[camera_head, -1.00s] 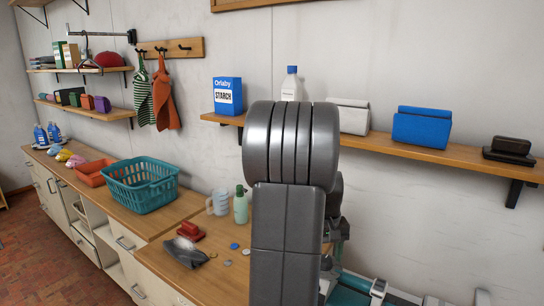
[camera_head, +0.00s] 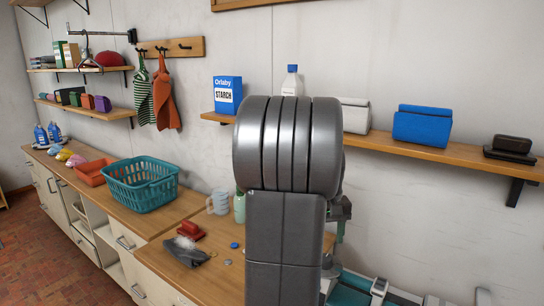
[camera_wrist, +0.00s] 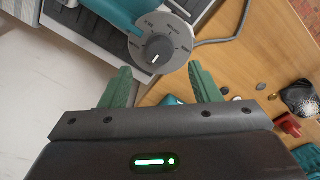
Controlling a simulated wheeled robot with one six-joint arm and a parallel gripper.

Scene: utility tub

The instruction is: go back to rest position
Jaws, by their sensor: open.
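My gripper (camera_wrist: 160,88) shows in the wrist view with its two green fingers apart and nothing between them. It hangs above the wooden counter, close to a teal machine with a grey dial (camera_wrist: 160,48). Part of the teal machine (camera_head: 350,290) shows at the bottom of the head view, right of my arm.
A teal basket (camera_head: 142,186), a red brush-like object (camera_head: 190,230), a dark cloth (camera_head: 187,254) and a mug (camera_head: 218,203) stand on the counter. A wall shelf (camera_head: 385,143) holds a starch box (camera_head: 228,95), a bottle (camera_head: 291,82) and a blue case (camera_head: 422,126).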

